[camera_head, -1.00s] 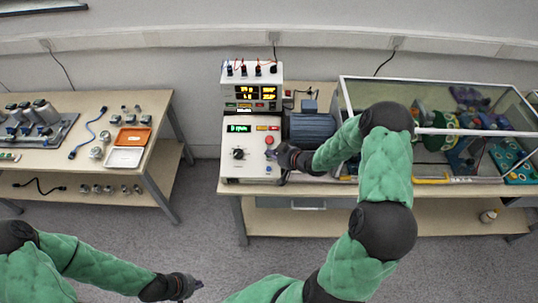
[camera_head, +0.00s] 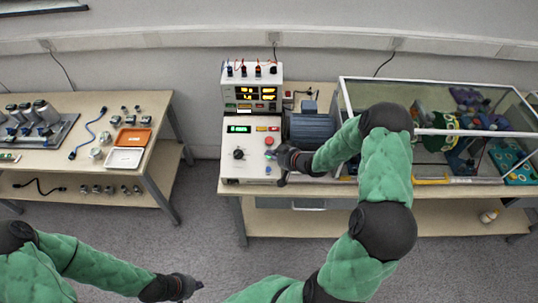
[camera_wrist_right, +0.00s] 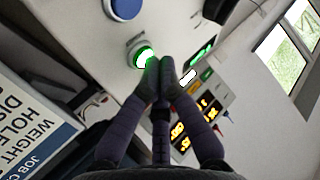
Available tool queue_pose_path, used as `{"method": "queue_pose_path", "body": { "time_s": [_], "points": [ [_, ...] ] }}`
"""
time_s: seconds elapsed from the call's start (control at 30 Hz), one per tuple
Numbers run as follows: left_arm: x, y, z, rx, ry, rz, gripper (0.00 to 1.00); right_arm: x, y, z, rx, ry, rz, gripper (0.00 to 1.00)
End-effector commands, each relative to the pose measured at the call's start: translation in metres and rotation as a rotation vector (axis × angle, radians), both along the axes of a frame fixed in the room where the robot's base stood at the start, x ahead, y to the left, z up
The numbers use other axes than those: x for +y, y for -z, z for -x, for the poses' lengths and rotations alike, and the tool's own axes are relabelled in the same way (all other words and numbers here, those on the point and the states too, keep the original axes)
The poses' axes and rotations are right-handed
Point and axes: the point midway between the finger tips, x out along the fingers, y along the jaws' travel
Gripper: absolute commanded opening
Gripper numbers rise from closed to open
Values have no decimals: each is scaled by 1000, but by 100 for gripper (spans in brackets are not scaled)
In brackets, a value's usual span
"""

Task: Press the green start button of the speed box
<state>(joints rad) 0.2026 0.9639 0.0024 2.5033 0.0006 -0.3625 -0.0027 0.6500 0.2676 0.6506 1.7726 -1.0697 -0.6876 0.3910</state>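The speed box (camera_head: 236,166) is a white panel on the right-hand bench, with a green-lit display (camera_head: 238,129), a black knob (camera_head: 239,154) and a red button (camera_head: 269,141). In the right wrist view its green start button (camera_wrist_right: 145,56) glows brightly in a pale ring; a blue button (camera_wrist_right: 126,6) lies beyond it. My right gripper (camera_wrist_right: 168,62) is shut and empty, with its fingertips at the green button's edge; I cannot tell whether they touch. My left gripper (camera_head: 198,286) hangs low over the floor, far from the box.
A meter unit (camera_head: 253,75) with yellow digits stands behind the speed box. A motor (camera_head: 311,127) and a glass-walled case (camera_head: 440,82) stand to its right. The left table (camera_head: 75,165) holds trays and small parts. Open floor lies between the benches.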

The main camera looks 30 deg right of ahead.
Motion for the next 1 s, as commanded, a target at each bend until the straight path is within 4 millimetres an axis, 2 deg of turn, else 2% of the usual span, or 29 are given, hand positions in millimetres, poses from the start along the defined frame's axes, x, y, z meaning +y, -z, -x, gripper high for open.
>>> {"method": "queue_pose_path", "body": {
  "time_s": [0.2,0.57,1.0],
  "points": [
    [0,-9,0,0,0,0,0,2,-10,4,-1,1,-1,0],
    [0,-9,0,0,0,0,0,2,-11,4,-1,0,0,0],
    [0,-35,0,0,0,0,0,9,-42,15,-1,0,0,0]
  ]
}}
